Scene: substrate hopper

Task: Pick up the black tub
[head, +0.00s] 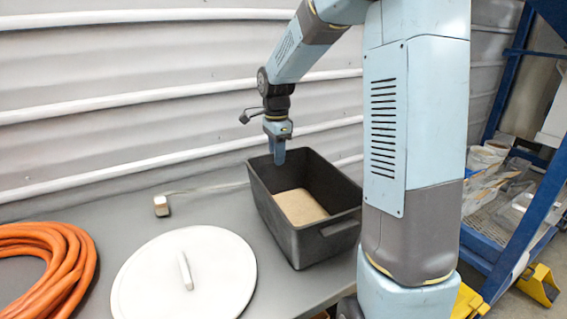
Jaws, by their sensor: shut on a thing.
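The black tub (283,230) stands upright on the grey bench, open at the top, with a pale sandy material (300,206) covering part of its floor. A handle sticks out from its near right side. My gripper (279,158) points down at the tub's far left rim. Its fingers are shut on that rim. The far finger and the exact contact are hidden. The tub's right side is partly behind my arm column.
A white round lid (222,262) with a handle lies left of the tub. An orange hose (62,270) is coiled at the far left. A small metal block (161,206) lies on the grey bench (125,215). A corrugated wall (110,90) rises behind. A blue rack (505,215) stands right.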

